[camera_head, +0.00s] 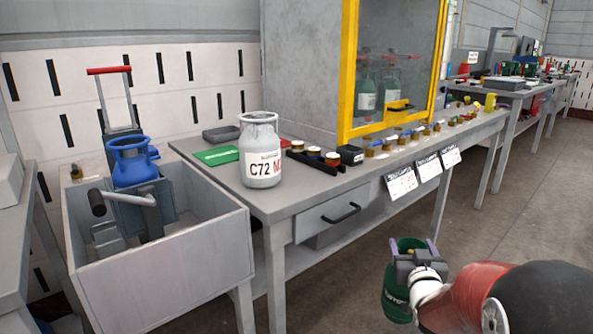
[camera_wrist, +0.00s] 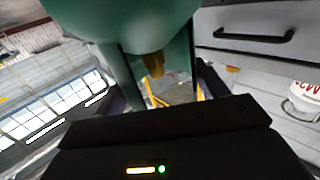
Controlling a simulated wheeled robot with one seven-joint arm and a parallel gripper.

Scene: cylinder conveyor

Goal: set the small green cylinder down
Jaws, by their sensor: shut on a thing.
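The small green cylinder (camera_head: 396,292) hangs at the lower right of the head view, in front of the workbench and clear of any surface. My gripper (camera_head: 412,250) is shut on it near its top, and my gripper hides part of it. In the wrist view the green cylinder (camera_wrist: 125,20) fills the top, with a brass valve (camera_wrist: 153,64) showing below its body. Its far side is hidden.
A grey workbench (camera_head: 215,165) bears a white-grey C72 cylinder (camera_head: 261,155), a green mat (camera_head: 217,156) and a yellow-framed cabinet (camera_head: 348,70). Small brass valves line its edge. A grey bin (camera_head: 165,275) at left holds a blue cylinder (camera_head: 131,165). The front left bench top has bare room.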

